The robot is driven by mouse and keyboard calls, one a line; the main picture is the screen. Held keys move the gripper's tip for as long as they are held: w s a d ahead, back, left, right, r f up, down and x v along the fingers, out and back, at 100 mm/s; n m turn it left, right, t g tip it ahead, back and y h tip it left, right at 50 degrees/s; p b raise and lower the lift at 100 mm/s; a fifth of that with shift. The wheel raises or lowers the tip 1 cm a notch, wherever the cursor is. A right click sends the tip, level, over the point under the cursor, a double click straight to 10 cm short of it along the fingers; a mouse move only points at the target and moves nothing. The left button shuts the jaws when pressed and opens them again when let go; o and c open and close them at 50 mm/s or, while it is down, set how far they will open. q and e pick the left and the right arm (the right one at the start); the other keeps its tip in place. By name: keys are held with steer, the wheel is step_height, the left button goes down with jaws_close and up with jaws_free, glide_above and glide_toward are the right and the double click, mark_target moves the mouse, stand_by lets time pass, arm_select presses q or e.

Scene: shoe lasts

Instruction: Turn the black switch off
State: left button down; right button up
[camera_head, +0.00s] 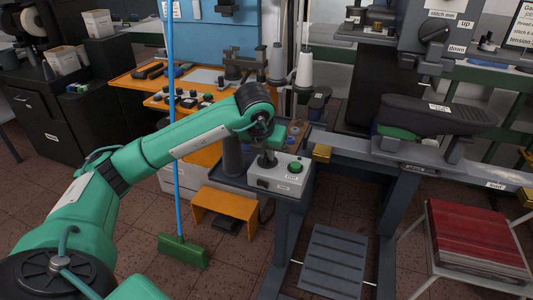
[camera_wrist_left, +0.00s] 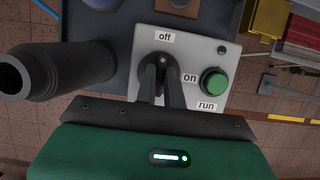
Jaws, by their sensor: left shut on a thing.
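The black switch (camera_wrist_left: 151,66) is a round knob on a light grey control box (camera_wrist_left: 205,47) in the left wrist view. A label "off" is above it and a label "on" is to its right. My left gripper (camera_wrist_left: 161,72) points at the knob from above, its two dark fingers shut on it and covering part of it. The knob's exact angle is hard to tell. In the head view, the left gripper (camera_head: 266,160) reaches down to the control box (camera_head: 282,180) and hides the switch. My right gripper is in neither view.
A green button (camera_wrist_left: 214,82) marked "run" is right of the switch; it also shows in the head view (camera_head: 295,167). A dark cylinder (camera_wrist_left: 40,72) stands left of the box. A green broom (camera_head: 182,251) with a blue handle and an orange stool (camera_head: 224,203) stand nearby.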

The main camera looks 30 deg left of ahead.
arm_select(q)
steer(key=shift+r, duration=0.1)
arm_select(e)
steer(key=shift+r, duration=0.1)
arm_select(q)
steer(key=c, duration=1.5)
jaws_free()
steer(key=v, duration=1.3)
steer(key=shift+s+r, duration=0.2)
steer(key=shift+r, duration=0.1)
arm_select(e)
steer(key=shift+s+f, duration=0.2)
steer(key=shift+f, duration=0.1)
arm_select(q)
steer(key=shift+d, duration=0.1)
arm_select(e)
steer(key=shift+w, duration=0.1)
